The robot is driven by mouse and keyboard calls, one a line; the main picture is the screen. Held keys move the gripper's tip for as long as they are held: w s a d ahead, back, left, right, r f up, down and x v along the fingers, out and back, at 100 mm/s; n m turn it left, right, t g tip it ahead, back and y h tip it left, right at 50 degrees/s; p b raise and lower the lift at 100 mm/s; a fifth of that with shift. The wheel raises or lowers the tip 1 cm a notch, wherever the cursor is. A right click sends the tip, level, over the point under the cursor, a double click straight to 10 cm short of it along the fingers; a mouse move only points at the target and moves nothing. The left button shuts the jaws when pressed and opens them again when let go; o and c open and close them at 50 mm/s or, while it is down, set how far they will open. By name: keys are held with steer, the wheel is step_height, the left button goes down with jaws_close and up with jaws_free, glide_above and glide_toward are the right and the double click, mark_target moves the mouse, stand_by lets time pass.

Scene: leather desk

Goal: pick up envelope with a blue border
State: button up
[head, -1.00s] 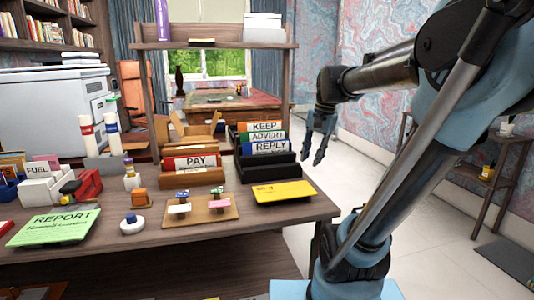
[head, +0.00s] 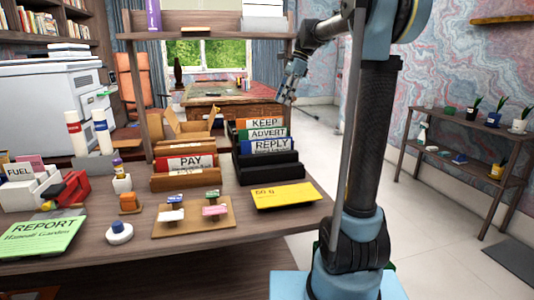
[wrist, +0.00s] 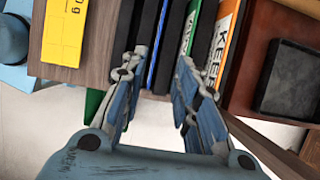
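The sorter holds cards marked REPLY (head: 270,146), ADVERT (head: 267,133) and KEEP (head: 265,122). The orange KEEP card also shows in the wrist view (wrist: 219,45), right of the fingers.
A yellow packet (head: 284,196) lies in front of the sorter. A wooden PAY sorter (head: 187,180), a stamp tray (head: 193,218), a green REPORT sheet (head: 42,238) and a white round pot (head: 119,232) share the desk (head: 260,236). Open floor lies to the right.

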steer(key=x, duration=1.1)
steer(key=shift+s+f, duration=0.1)
steer(key=shift+f, duration=0.1)
glide_above(267, 151)
steer(key=shift+w+d+f, duration=0.1)
steer(key=shift+d+f, duration=0.05)
steer(key=shift+f, duration=0.7)
steer(key=shift+w+d+f, duration=0.1)
steer(key=shift+d+f, duration=0.05)
steer(key=shift+f, duration=0.7)
steer(key=shift+w+d+f, duration=0.1)
steer(key=shift+d+f, duration=0.05)
steer(key=shift+f, duration=0.7)
jaws_close()
